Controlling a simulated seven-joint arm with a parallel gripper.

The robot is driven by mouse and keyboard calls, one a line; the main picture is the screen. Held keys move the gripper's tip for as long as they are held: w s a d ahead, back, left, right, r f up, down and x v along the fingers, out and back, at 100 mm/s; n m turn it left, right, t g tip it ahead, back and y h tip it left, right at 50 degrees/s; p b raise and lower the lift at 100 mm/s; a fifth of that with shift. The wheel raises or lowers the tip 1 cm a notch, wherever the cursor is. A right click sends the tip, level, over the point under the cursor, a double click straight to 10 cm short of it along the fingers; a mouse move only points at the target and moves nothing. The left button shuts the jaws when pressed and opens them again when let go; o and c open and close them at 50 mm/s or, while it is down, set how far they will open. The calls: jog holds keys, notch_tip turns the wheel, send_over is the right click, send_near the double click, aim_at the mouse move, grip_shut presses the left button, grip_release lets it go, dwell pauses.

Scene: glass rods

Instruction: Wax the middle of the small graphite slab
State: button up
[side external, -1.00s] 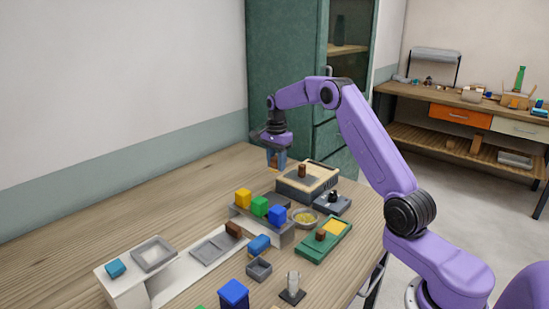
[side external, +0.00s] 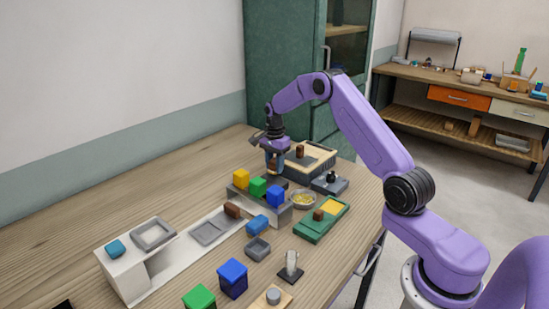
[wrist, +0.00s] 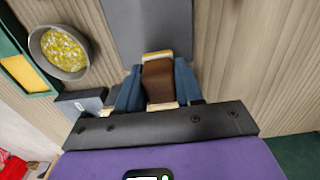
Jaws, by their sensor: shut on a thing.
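My gripper (side external: 274,163) is shut on a brown block (wrist: 158,80) with a pale strip along its far edge; the block also shows in the side view (side external: 272,168). In the wrist view the blue fingers (wrist: 158,88) flank the block. A flat grey slab (wrist: 148,25), probably the small graphite slab, lies just beyond the block in the wrist view. The side view shows it only partly, behind the coloured cubes. I cannot tell whether the block touches the slab.
A bowl of yellow bits (wrist: 60,48) and a green tray (side external: 310,230) with a yellow pad are close by. Yellow, green and blue cubes (side external: 258,188) stand on a grey stand in front of my gripper. A pale-topped box (side external: 318,160) is behind.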

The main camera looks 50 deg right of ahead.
jog(key=shift+f, duration=0.9)
jog(key=shift+a+f, duration=0.1)
jog(key=shift+a, duration=3.5)
jog(key=shift+d+r, duration=0.25)
jog(key=shift+d, duration=1.55)
jog(key=shift+d+r, duration=0.2)
jog(key=shift+d, duration=1.6)
jog(key=shift+s, duration=0.4)
jog(key=shift+s+a, duration=0.1)
jog(key=shift+a, duration=0.2)
jog(key=shift+a+r, duration=0.15)
jog(key=shift+a, duration=3.05)
jog(key=shift+d, duration=3.4)
jog(key=shift+d+r, duration=0.1)
jog(key=shift+r, duration=3.2)
